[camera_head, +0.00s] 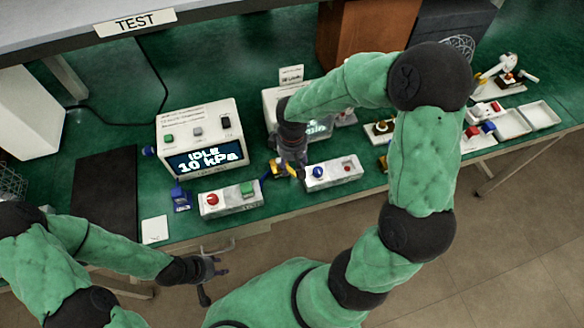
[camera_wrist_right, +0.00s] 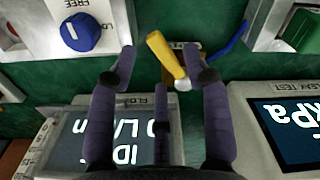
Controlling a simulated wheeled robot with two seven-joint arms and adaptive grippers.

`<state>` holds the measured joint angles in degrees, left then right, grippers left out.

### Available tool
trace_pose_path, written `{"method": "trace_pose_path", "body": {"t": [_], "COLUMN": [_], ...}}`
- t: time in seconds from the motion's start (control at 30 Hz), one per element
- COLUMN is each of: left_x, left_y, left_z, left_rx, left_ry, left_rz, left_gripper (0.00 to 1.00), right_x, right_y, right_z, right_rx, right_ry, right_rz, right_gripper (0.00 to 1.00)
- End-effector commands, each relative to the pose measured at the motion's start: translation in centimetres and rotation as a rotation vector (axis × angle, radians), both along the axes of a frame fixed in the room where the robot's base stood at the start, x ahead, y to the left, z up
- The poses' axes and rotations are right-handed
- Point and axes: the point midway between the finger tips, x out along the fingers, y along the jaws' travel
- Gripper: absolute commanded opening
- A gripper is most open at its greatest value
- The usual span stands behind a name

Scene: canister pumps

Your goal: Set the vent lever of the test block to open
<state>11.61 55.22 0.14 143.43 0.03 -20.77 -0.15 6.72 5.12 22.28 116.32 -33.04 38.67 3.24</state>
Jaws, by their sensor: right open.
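The yellow vent lever (camera_wrist_right: 165,58) shows in the right wrist view, slanting down to a silver pivot (camera_wrist_right: 183,84). In the head view the small test block with yellow on it (camera_head: 279,172) is partly hidden by my right gripper (camera_head: 290,172). My right gripper (camera_wrist_right: 158,62) is open, its fingertips on either side of the lever in the wrist view; I cannot tell whether they touch it. My left gripper (camera_head: 208,278) has its fingers spread and empty, in front of the bench edge.
A display box (camera_head: 200,137) reads IDLE 10 kPa. A control box (camera_head: 230,199) with red and green buttons and another (camera_head: 333,172) with a blue knob (camera_head: 318,172) flank the block. A blue tube (camera_wrist_right: 232,46) runs beside the lever. Trays (camera_head: 512,122) stand at right.

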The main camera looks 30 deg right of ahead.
Motion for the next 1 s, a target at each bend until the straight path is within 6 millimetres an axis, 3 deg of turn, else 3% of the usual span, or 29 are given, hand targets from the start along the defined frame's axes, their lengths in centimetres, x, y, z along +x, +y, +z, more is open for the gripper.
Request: {"method": "trace_pose_path", "body": {"t": [0.2,0.53,0.7,1.0], "left_x": [0.0,0.0,0.0,0.0], "left_y": [0.0,0.0,0.0,0.0], "left_z": [-0.7,-0.7,-0.7,-0.8], "left_rx": [0.000,0.000,0.000,0.000], "left_ry": [0.000,0.000,0.000,0.000], "left_rz": [0.000,0.000,0.000,0.000], "left_gripper": [0.40,0.40,0.40,0.40], "right_x": [0.0,0.0,0.0,0.1], "right_y": [0.0,0.0,0.0,0.2], "right_z": [-1.9,-2.1,-2.0,-2.1], "right_rx": [0.000,0.000,0.000,0.000], "right_ry": [0.000,0.000,0.000,-0.001], "right_rz": [-0.001,-0.001,-0.001,-0.004], "right_gripper": [0.49,0.49,0.01,0.00]}}
